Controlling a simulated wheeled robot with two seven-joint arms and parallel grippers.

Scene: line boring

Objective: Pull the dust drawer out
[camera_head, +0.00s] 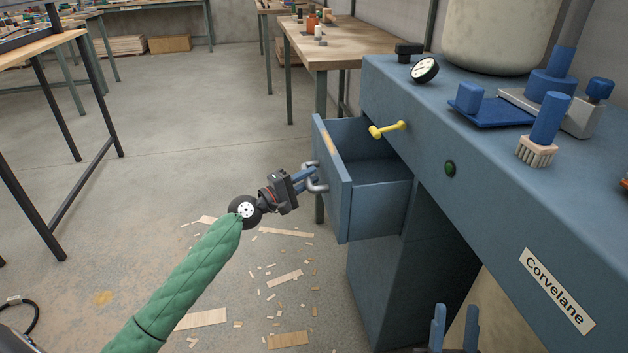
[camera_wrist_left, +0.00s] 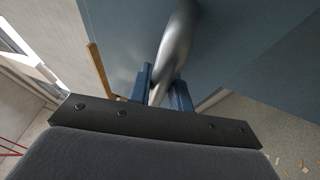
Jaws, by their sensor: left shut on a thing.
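The blue dust drawer (camera_head: 345,190) stands out from the front of the blue machine in the head view, with its inside showing. A grey metal bow handle (camera_head: 313,178) is on its front face. My left gripper (camera_head: 310,175) is shut on this handle. In the left wrist view the blue fingers (camera_wrist_left: 163,90) sit on both sides of the shiny handle (camera_wrist_left: 177,45), close to the drawer front (camera_wrist_left: 125,35). My right gripper (camera_head: 455,325) shows at the bottom of the head view, its two blue fingers apart with nothing between them.
The blue machine (camera_head: 470,170) fills the right side, with a yellow lever (camera_head: 387,129), a green button (camera_head: 450,168) and a dial gauge (camera_head: 424,70). Wood scraps (camera_head: 285,279) lie on the floor below the drawer. A wooden table (camera_head: 340,45) stands behind. The floor left of the drawer is open.

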